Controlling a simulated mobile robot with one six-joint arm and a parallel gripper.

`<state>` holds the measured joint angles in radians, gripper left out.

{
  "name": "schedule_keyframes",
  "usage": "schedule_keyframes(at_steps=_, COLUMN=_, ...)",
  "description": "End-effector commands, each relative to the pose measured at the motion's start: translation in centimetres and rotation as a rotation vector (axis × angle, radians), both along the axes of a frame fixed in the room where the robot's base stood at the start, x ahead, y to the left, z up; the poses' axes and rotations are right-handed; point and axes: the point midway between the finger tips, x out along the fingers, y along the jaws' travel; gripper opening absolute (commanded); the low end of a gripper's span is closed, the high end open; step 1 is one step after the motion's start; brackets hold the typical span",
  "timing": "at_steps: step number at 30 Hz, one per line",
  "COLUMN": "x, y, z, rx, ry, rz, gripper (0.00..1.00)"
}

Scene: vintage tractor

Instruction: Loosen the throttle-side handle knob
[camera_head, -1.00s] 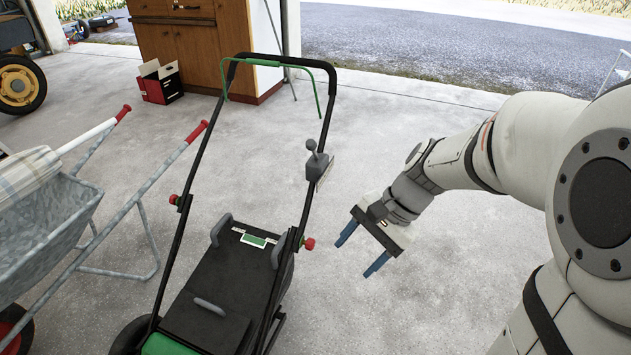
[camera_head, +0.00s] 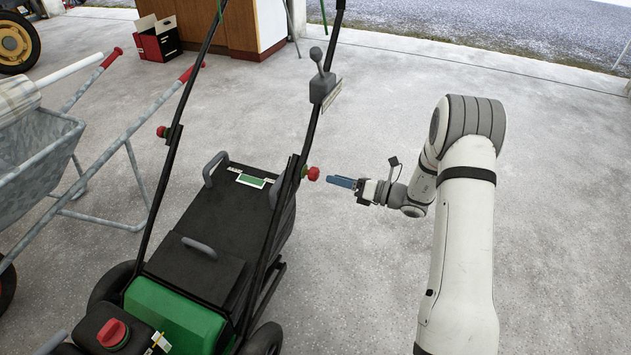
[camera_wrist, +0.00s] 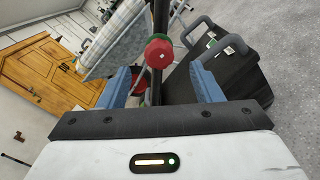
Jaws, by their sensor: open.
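The throttle-side red knob (camera_head: 312,173) sits on the right handle bar of the lawn mower, below the grey throttle lever (camera_head: 321,85). My gripper (camera_head: 333,181) is just to the right of this knob, its blue fingers pointing at it. In the wrist view the red knob (camera_wrist: 159,53) shows ahead of my open fingers (camera_wrist: 158,85), roughly midway between them and apart from them. The bar runs behind the knob. A second red knob (camera_head: 162,132) is on the left handle bar.
The mower's black grass box (camera_head: 222,225) lies between the bars, with the green body (camera_head: 175,318) in front. A metal wheelbarrow (camera_head: 35,165) stands at the left. A wooden cabinet (camera_head: 220,22) and a red-black box (camera_head: 158,42) are at the back. The floor at right is clear.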

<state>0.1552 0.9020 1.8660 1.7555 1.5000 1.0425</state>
Motion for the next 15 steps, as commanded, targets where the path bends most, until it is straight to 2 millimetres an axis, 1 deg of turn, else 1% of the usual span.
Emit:
schedule_keyframes(at_steps=9, x=1.6, y=4.8, z=-0.2, rx=0.000, ry=-0.002, rz=0.004, gripper=0.59)
schedule_keyframes(at_steps=12, x=2.0, y=5.9, z=-0.1, rx=-0.003, ry=-0.003, rz=0.005, gripper=0.59)
schedule_keyframes(at_steps=15, x=2.3, y=6.7, z=0.0, rx=-0.001, ry=-0.002, rz=0.004, gripper=0.59)
